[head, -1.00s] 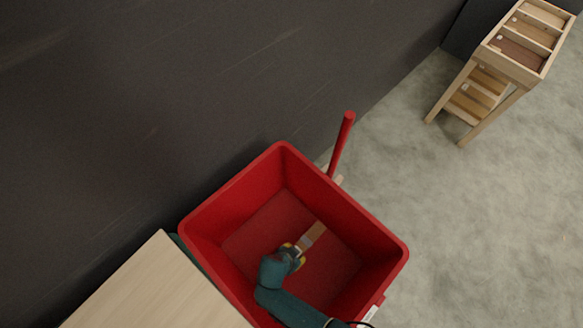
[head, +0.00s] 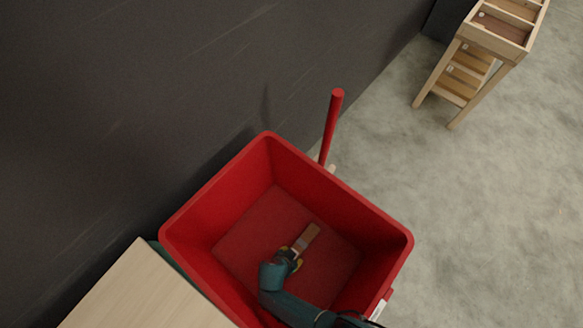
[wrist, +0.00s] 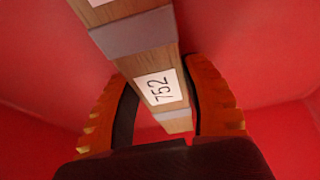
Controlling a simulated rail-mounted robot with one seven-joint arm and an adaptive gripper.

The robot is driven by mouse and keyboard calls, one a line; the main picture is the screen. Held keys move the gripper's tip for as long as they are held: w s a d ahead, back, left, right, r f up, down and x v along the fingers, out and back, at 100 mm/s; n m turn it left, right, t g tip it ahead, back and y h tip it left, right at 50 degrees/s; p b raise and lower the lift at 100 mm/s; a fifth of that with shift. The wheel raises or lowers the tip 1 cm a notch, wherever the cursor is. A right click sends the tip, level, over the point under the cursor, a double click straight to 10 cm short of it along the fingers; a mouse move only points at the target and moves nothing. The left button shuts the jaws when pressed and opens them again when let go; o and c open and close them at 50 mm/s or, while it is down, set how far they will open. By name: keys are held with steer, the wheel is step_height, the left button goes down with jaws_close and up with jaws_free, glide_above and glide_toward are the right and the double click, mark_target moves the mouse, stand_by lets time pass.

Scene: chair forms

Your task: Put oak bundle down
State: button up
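The oak bundle (head: 307,237) is a short wooden bar inside the red bin, at the end of my gripper (head: 293,256). In the wrist view the bundle (wrist: 138,56) has a grey band and a white label reading 752. It runs slanted between the orange fingers of my gripper (wrist: 155,78). The fingertips close on its two sides. A paler band shows near its lower end. Whether its underside touches the bin floor cannot be told.
The red bin (head: 212,189) has high walls around my gripper. A red post (head: 331,128) rises behind it. A pale wooden top (head: 145,292) is at lower left, a dark wall (head: 150,100) behind. A wooden stand (head: 486,50) is at upper right, with open floor (head: 480,200) before it.

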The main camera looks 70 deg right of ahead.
steer(key=o, duration=0.4)
steer(key=shift+c, duration=0.2)
steer(key=p+v, duration=0.3)
steer(key=v, duration=0.3)
steer(key=shift+p, duration=0.4)
steer(key=shift+f, duration=0.15)
